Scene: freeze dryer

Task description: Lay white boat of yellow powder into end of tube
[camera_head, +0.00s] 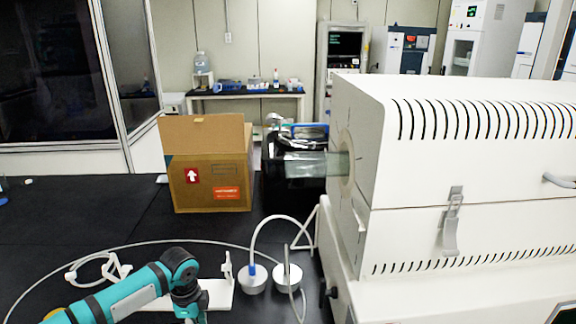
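A clear glass tube (312,165) sticks out level from the left side of the white furnace (440,190). Its open end points left and looks empty, though the inside is hard to make out. I cannot see a white boat or yellow powder. My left arm comes in at the bottom left, bends at a black joint and runs down out of the picture. My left gripper is outside the view, and so is my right gripper.
Two white caps with hoses (253,279) (288,277) lie on the black bench (60,230) below the tube. A white stand (219,293) is beside my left arm. A cardboard box (209,175) and black equipment (285,185) stand behind. Loose tubing (95,268) curves across the bench.

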